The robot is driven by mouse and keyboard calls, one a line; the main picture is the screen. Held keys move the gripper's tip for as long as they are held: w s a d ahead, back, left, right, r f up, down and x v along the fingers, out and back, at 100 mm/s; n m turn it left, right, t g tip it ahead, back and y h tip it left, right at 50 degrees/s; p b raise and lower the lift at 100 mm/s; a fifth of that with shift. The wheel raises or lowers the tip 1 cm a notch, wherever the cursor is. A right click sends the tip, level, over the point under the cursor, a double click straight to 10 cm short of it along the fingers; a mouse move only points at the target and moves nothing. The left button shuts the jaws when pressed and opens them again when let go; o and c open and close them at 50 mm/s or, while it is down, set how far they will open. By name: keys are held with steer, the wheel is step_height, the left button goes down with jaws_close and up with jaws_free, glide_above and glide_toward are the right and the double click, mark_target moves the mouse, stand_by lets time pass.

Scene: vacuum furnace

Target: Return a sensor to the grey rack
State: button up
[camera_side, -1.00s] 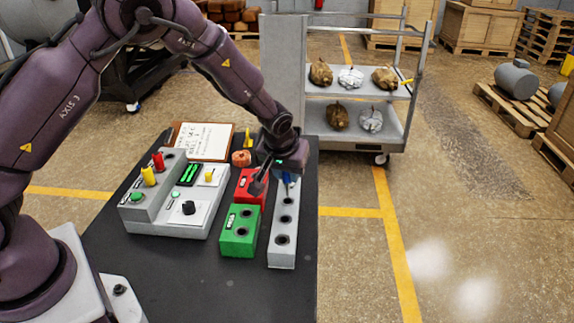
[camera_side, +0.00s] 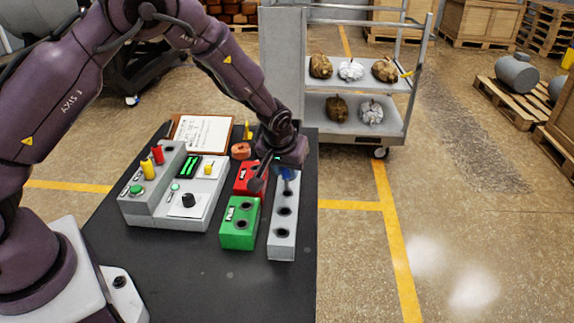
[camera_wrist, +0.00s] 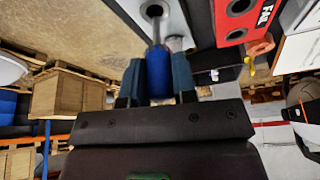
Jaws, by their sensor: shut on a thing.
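The grey rack (camera_side: 281,247) is a long narrow block on the right of the black table, with a row of round holes in its top. My gripper (camera_side: 287,170) is over its far end, shut on a blue sensor (camera_side: 287,174). In the wrist view the blue sensor (camera_wrist: 160,80) sits between the two fingers (camera_wrist: 158,80), its thin metal rod pointing to a hole in the grey rack (camera_wrist: 172,22). I cannot tell whether the rod tip is in a hole or above it.
A red box (camera_side: 243,186) and a green box (camera_side: 238,238) with holes stand left of the rack. A grey control panel (camera_side: 190,211), an orange ring (camera_side: 240,151) and a clipboard (camera_side: 203,133) are further left. A trolley (camera_side: 350,140) stands behind.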

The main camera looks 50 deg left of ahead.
mark_target(286, 179)
steer(key=shift+f, duration=0.25)
steer(key=shift+f, duration=1)
steer(key=shift+f, duration=0.25)
steer(key=shift+f, duration=0.65)
steer(key=shift+f, duration=0.25)
stand_by(0.7)
steer(key=o, duration=1.4)
steer(key=shift+r, duration=3.05)
